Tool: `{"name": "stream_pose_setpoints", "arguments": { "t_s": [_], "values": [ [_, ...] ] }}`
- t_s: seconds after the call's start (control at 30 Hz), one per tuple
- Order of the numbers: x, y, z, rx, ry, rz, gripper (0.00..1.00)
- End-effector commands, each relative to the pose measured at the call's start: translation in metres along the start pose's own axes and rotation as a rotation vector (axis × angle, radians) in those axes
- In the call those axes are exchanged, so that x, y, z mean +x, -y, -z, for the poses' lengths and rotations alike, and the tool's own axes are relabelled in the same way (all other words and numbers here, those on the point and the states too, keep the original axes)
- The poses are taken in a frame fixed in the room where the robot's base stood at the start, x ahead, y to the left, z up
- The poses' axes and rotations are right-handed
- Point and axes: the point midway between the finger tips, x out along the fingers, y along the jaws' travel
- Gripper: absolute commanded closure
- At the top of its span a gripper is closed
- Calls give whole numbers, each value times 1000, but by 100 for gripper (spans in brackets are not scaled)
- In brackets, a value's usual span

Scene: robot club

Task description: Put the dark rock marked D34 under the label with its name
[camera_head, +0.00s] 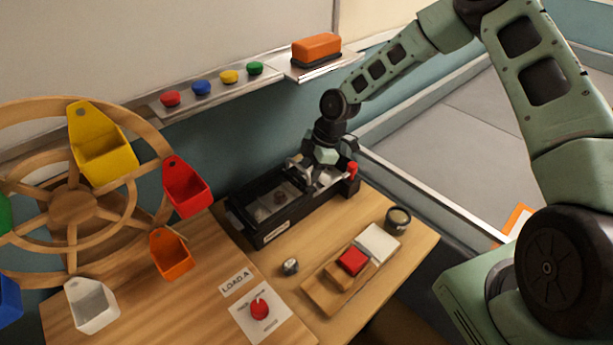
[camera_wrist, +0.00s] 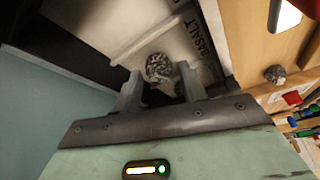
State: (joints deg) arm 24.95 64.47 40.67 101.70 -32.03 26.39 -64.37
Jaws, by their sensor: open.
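A black tray (camera_head: 250,222) with light compartments stands along the wall in the head view. My gripper (camera_head: 311,180) is low over its right part. In the wrist view my gripper (camera_wrist: 157,76) is open, with a speckled grey rock (camera_wrist: 158,67) between or just beyond its fingertips; contact cannot be told. The rock appears to be inside a light compartment, near a label (camera_wrist: 199,40) reading BASALT. A greyish rock (camera_head: 279,197) also shows in the tray in the head view. Another small rock (camera_head: 290,266) lies on the table and shows in the wrist view (camera_wrist: 275,74). No D34 mark is readable.
A wooden block set with a red piece (camera_head: 353,261) and a dark round jar (camera_head: 398,219) stand at the table's right. A red button (camera_head: 260,308) is near the front. A wooden wheel with coloured buckets (camera_head: 101,155) stands at left.

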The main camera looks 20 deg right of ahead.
Motion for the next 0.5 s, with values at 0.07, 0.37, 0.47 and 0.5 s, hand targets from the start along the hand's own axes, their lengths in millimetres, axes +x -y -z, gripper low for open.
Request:
{"name": "stream_pose_setpoints", "arguments": {
  "t_s": [0.07, 0.37, 0.47, 0.5],
  "values": [
    [-15, -1, -1, 1, 1, -4, 58],
    [-55, -1, -45, 5, 0, -2, 58],
    [-64, -2, -66, 5, 0, -2, 58],
    [-67, -2, -74, 5, 0, -2, 58]
  ]
}}
